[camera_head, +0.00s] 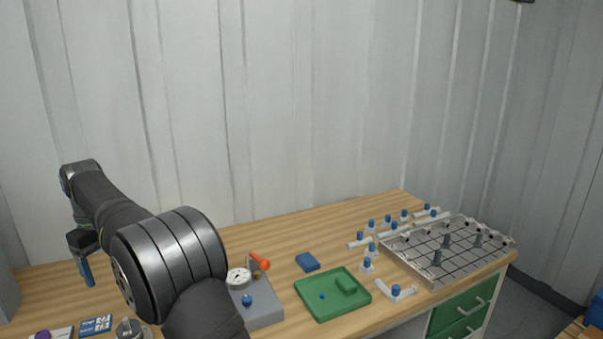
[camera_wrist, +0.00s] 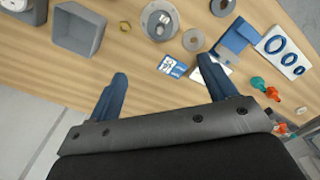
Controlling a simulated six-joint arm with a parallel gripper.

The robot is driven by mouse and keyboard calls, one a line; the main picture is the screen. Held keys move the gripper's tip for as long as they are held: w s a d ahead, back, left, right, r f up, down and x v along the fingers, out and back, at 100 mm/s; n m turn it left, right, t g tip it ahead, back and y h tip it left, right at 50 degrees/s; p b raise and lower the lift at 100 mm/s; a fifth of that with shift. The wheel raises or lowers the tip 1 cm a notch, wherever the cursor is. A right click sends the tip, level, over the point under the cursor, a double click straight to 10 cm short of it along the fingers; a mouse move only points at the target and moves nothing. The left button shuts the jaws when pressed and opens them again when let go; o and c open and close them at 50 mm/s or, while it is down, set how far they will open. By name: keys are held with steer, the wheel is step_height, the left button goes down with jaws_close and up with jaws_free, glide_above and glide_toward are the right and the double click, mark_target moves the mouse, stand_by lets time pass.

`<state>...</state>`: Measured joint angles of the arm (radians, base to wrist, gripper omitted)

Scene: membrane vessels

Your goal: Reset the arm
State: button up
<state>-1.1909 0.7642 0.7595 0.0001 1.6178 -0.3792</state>
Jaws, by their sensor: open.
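My gripper (camera_wrist: 160,95) shows in the wrist view with its two blue fingers wide apart and nothing between them. It is above the wooden table (camera_wrist: 130,70), clear of the things on it. In the head view, my gripper (camera_head: 86,272) is at the far left over the table, with a blue finger pointing down. My dark arm reaches from the bottom middle to the left and hides part of the table.
The wrist view shows a grey open box (camera_wrist: 78,30), a round metal part (camera_wrist: 160,20) and a blue-white card (camera_wrist: 172,66). The head view shows a green tray (camera_head: 312,306), a gauge block (camera_head: 262,314), several blue-capped fittings and a metal grid rack (camera_head: 432,278) at right.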

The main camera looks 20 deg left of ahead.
mark_target(125, 318)
step_height(125, 318, down, 17)
steer(key=shift+f, duration=0.1)
step_height(125, 318, up, 9)
steer(key=s+d+n, duration=0.1)
steer(key=d, duration=1.4)
steer(key=shift+s+d+f, duration=0.15)
steer(key=shift+s+d, duration=0.15)
steer(key=shift+d, duration=0.1)
steer(key=o, duration=0.5)
steer(key=shift+a, duration=0.1)
